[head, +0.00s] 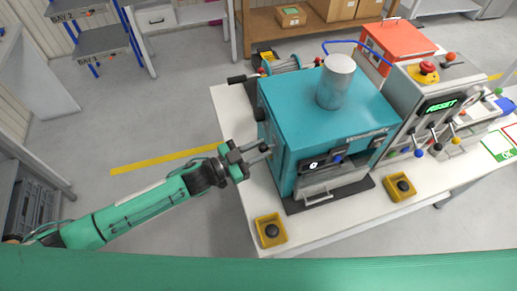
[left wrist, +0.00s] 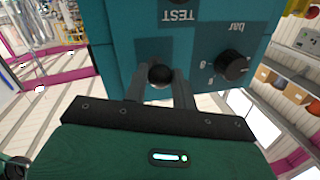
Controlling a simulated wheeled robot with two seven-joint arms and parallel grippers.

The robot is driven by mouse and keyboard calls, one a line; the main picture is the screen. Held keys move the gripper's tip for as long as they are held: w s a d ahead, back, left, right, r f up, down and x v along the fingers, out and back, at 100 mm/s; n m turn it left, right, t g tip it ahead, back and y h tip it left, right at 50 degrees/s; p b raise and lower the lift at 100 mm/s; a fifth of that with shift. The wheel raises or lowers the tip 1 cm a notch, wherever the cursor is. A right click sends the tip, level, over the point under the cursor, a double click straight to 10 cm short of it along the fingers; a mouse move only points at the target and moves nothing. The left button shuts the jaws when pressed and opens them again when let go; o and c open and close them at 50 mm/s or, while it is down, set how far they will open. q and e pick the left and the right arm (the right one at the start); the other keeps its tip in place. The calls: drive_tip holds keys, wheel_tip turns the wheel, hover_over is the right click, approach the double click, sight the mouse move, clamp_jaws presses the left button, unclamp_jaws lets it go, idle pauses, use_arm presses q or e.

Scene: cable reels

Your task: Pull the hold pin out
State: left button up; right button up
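My left gripper (head: 265,149) is at the left side of the teal machine (head: 325,111) in the head view. In the left wrist view, a black ball knob (left wrist: 161,75) stands out from the teal panel, below the word TEST. It looks like the head of the hold pin. The two fingers of the left gripper (left wrist: 160,88) lie along both sides of the ball, with no clear gap. They seem shut on it. The pin's shaft is hidden behind the ball. My right gripper is not in view.
A black dial (left wrist: 234,65) marked bar sits beside the knob on the panel. A grey cylinder (head: 336,82) stands on the teal machine. Yellow trays (head: 270,231) with black knobs stand on the white table's front. A grey control box (head: 437,100) is to the right.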

use_arm(q)
clamp_jaws()
drive_tip(key=v, duration=0.3)
drive_tip(key=shift+w+a, duration=0.25)
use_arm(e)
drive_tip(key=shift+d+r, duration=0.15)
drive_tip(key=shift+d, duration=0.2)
use_arm(q)
drive_tip(key=o, duration=0.8)
unclamp_jaws()
drive_tip(key=shift+a, duration=0.1)
drive_tip(key=b+v, duration=0.4)
drive_tip(key=v, duration=1)
drive_tip(key=shift+b, duration=0.4)
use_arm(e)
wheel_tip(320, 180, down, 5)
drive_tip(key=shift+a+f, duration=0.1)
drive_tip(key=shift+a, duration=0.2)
